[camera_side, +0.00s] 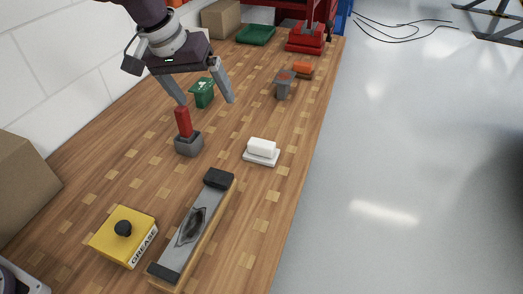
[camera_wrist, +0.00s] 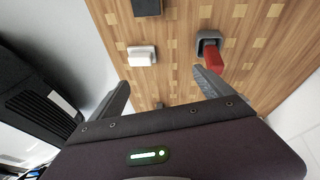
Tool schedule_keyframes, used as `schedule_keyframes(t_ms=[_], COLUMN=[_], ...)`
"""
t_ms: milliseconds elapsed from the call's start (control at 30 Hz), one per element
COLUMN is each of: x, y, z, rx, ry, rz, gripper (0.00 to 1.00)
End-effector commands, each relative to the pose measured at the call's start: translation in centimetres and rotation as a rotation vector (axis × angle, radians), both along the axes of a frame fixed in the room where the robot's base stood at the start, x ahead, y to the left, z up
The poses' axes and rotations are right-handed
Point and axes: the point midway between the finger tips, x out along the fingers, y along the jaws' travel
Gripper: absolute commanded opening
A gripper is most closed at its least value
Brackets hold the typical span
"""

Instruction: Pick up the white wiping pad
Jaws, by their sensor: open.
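The white wiping pad (camera_side: 261,146) is a small white block lying on a low white base (camera_side: 259,158) near the right edge of the wooden bench. In the wrist view the pad (camera_wrist: 141,54) shows ahead of the left finger. My gripper (camera_side: 207,102) is open and empty, its fingers pointing down above the bench. In the side view it is up and to the left of the pad, clear of it. The wrist view shows both fingertips (camera_wrist: 162,80) apart with bare bench between them.
A red-handled tool (camera_side: 183,122) stands in a grey holder (camera_side: 188,146) close to my gripper. A grey plate with a dark smear (camera_side: 193,226) and a yellow grease box (camera_side: 122,238) lie nearer.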

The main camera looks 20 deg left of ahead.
Motion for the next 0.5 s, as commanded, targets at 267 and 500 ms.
schedule_keyframes(t_ms=[267,500], x=[6.4,7.5], y=[-8.7,-9.4], z=[-11.8,-14.9], rx=[0.179,0.193], ry=[-0.06,-0.066], rz=[-0.101,-0.113], gripper=[0.91,0.91])
